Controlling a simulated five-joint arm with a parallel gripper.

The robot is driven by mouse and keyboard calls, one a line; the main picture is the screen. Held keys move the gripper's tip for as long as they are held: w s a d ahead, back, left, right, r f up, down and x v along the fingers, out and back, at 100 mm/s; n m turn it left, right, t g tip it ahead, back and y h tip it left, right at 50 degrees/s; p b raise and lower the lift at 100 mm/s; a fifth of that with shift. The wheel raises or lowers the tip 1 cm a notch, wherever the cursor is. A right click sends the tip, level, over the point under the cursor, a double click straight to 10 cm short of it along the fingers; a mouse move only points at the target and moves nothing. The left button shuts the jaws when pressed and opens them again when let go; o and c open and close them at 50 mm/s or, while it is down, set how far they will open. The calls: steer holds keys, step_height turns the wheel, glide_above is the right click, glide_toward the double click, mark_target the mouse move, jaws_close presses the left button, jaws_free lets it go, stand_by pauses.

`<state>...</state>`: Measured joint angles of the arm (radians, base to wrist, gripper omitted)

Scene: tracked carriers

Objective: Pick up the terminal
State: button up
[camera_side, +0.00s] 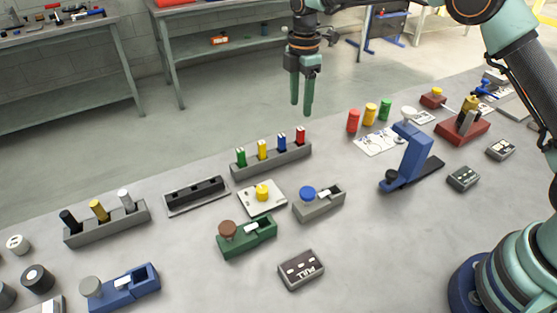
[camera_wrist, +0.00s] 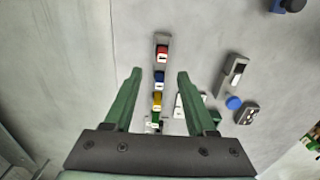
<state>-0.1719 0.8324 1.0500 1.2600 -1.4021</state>
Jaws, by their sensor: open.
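My gripper (camera_side: 302,109) is open and empty, fingers pointing down, above the back part of the bench. A grey rack (camera_side: 273,166) holds a green block (camera_side: 241,157), a yellow block (camera_side: 262,149), a blue block (camera_side: 281,142) and a red block (camera_side: 300,136), all upright. These look like terminals, but I cannot tell which one is meant. In the wrist view the red block (camera_wrist: 162,53), the blue block (camera_wrist: 159,77) and the yellow block (camera_wrist: 157,101) lie in line between my open fingers (camera_wrist: 160,73). My gripper is above the rack and touches nothing.
A dark slotted holder (camera_side: 196,194) lies left of the rack. A grey fixture with a blue knob (camera_side: 307,193) and a white plate with a yellow knob (camera_side: 262,193) stand in front. Red, yellow and green cylinders (camera_side: 370,114) and a blue clamp (camera_side: 406,158) stand to the right.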

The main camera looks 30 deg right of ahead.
mark_target(301, 129)
steer(key=f, duration=0.9)
steer(key=shift+s+d+f, duration=0.15)
steer(key=shift+s+f, duration=0.05)
steer(key=shift+f, duration=0.05)
jaws_close()
